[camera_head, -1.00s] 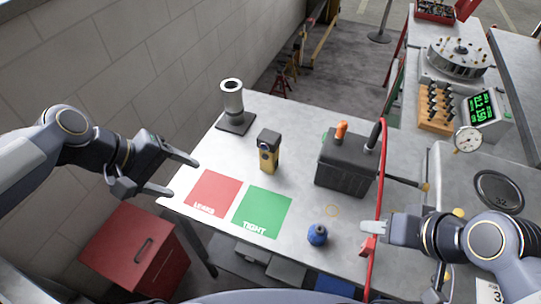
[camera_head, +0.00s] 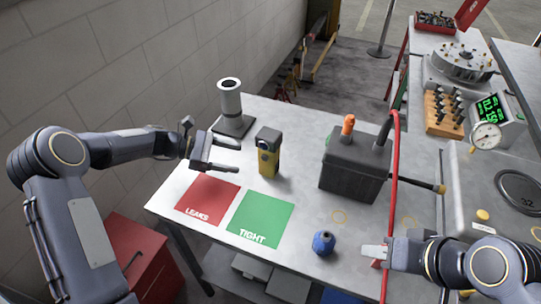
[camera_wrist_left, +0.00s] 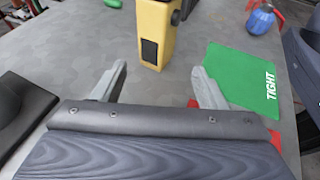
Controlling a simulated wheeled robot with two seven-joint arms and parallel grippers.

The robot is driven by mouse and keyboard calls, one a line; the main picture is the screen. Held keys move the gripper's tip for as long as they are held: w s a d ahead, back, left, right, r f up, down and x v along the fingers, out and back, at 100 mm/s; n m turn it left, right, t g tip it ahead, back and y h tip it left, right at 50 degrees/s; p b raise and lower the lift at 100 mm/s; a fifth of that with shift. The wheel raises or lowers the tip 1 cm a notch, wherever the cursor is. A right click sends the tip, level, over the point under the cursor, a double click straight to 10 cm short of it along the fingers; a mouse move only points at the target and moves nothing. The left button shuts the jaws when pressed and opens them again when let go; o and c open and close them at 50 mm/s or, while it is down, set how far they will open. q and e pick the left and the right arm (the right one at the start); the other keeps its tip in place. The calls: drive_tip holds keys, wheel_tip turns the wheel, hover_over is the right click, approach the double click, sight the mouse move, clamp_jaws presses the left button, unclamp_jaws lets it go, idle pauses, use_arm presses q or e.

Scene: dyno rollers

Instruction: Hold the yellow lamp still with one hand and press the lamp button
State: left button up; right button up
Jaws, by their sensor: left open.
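The yellow lamp (camera_head: 267,160), with a black top, stands upright on the grey bench behind the green pad. It also shows in the left wrist view (camera_wrist_left: 158,30), cut off by the top edge, with a black rectangular patch on its side; I cannot tell whether that is the button. My left gripper (camera_head: 239,156) is open and empty to the left of the lamp, its fingers pointing at it. In the left wrist view the lamp stands just beyond the two fingertips (camera_wrist_left: 158,72), apart from them. My right gripper (camera_head: 370,251) is low at the bench's right side, beside a red hose.
A red LEAKS pad (camera_head: 207,198) and a green TIGHT pad (camera_head: 261,218) lie in front of the lamp. A grey cylinder on a base (camera_head: 231,100) stands behind left. A dark box (camera_head: 352,170) stands right, and a blue bottle (camera_head: 323,243) front right.

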sight(259, 164)
use_arm(q)
drive_tip(key=shift+w+d+f, duration=0.25)
drive_tip(key=shift+d+f, duration=0.05)
drive_tip(key=shift+f, duration=0.25)
drive_tip(key=b+x, duration=0.2)
drive_tip(key=x, duration=0.5)
drive_tip(key=shift+d, duration=0.35)
drive_tip(key=shift+b+x, duration=0.35)
drive_tip(key=shift+x, duration=0.6)
use_arm(e)
drive_tip(key=shift+f, duration=1.45)
use_arm(q)
drive_tip(key=c, duration=0.5)
use_arm(e)
clamp_jaws()
